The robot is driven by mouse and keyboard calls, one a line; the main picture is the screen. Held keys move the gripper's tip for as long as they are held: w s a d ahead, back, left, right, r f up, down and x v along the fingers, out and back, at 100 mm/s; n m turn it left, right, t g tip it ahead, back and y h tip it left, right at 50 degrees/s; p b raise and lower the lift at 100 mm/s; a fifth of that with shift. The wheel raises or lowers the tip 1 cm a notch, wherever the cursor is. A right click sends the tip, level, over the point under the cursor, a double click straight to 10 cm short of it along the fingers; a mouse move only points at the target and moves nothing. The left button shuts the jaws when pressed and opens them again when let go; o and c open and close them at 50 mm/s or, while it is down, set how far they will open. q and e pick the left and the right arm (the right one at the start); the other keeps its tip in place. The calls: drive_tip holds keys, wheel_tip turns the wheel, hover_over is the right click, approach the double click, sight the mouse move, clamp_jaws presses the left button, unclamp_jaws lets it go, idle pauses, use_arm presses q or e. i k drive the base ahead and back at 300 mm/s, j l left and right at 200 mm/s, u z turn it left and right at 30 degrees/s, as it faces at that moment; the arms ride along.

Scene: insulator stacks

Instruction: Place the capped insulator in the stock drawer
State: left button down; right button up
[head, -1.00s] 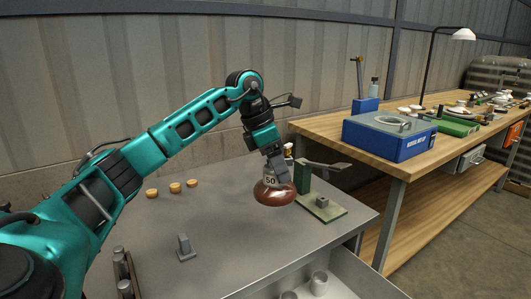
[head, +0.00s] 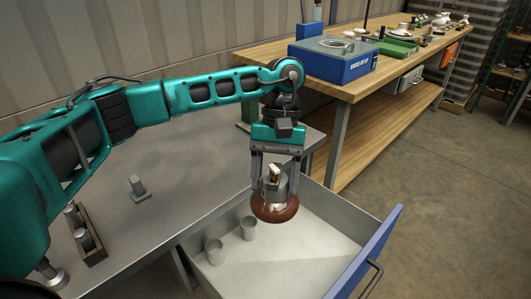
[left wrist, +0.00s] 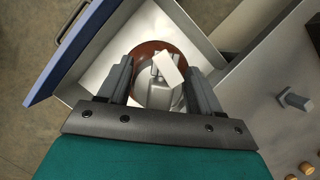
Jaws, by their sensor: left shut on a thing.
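The capped insulator (head: 275,206) has a brown disc and a grey metal cap. It hangs upright in my left gripper (head: 273,178), whose fingers are shut on the cap. It is over the open stock drawer (head: 320,247), near the drawer's back left part; its exact height above the floor is hard to tell. In the left wrist view the insulator (left wrist: 153,55) sits between the fingers (left wrist: 160,90), with the pale drawer floor around it. My right gripper is not in view.
Two grey cups (head: 215,251) stand in the drawer's left part. The drawer's blue front (head: 370,255) is pulled out at the right. A small grey block (head: 139,188) and a rack of cylinders (head: 88,240) are on the metal table. A wooden bench (head: 345,88) with a blue machine (head: 333,62) stands behind.

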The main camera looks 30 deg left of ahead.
sight(280, 260)
drive_tip(key=l+u, duration=0.2)
drive_tip(key=l, duration=0.2)
drive_tip(key=k+l+u, duration=0.15)
drive_tip(key=l, duration=0.2)
drive_tip(key=i+l+u, duration=0.45)
drive_tip(key=l, duration=0.45)
drive_tip(key=i, duration=0.1)
